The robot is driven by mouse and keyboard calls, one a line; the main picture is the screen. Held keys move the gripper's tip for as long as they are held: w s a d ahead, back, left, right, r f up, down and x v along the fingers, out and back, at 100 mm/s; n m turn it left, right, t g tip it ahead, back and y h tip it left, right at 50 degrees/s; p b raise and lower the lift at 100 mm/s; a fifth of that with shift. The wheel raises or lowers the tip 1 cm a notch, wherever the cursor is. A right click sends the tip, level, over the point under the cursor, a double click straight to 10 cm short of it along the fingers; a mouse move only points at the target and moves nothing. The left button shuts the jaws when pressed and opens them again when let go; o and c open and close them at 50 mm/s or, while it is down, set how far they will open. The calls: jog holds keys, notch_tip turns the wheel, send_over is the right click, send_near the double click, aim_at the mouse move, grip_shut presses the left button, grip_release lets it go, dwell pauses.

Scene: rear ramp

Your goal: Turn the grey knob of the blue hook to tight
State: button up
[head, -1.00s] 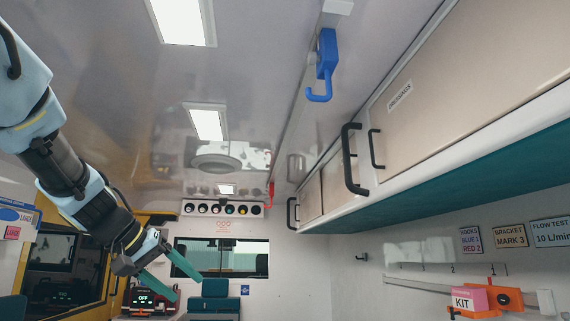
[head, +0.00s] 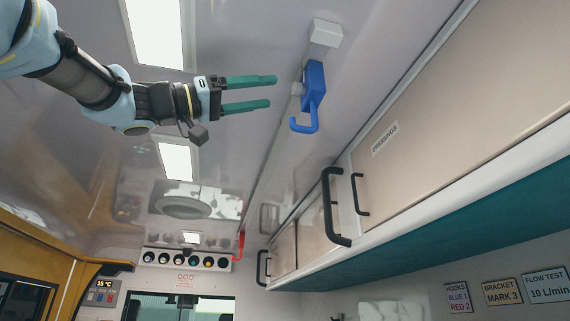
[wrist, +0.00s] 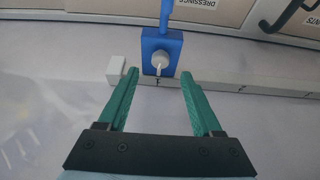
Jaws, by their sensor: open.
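The blue hook (head: 314,88) hangs from the ceiling rail, its curved end pointing down in the head view. It also shows in the wrist view (wrist: 150,44), where its grey knob (wrist: 160,62) sits on the face of the blue block, with a small dark mark beside it. My gripper (head: 274,92) is open and empty, left of the hook in the head view, its green fingers pointing toward it. In the wrist view the fingertips (wrist: 159,72) lie to either side of the knob, apart from it. The knob is hard to make out in the head view.
A white block (head: 326,33) sits on the rail beside the hook. Beige cupboards with black handles (head: 334,208) run along the right. A red hook (head: 241,246) is farther down the rail. A sign (head: 457,297) reads hooks blue 1, red 2.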

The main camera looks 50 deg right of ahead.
aim_at(293, 90)
jog(key=shift+p+x, duration=1.55)
jog(key=shift+x, duration=1.45)
grip_shut()
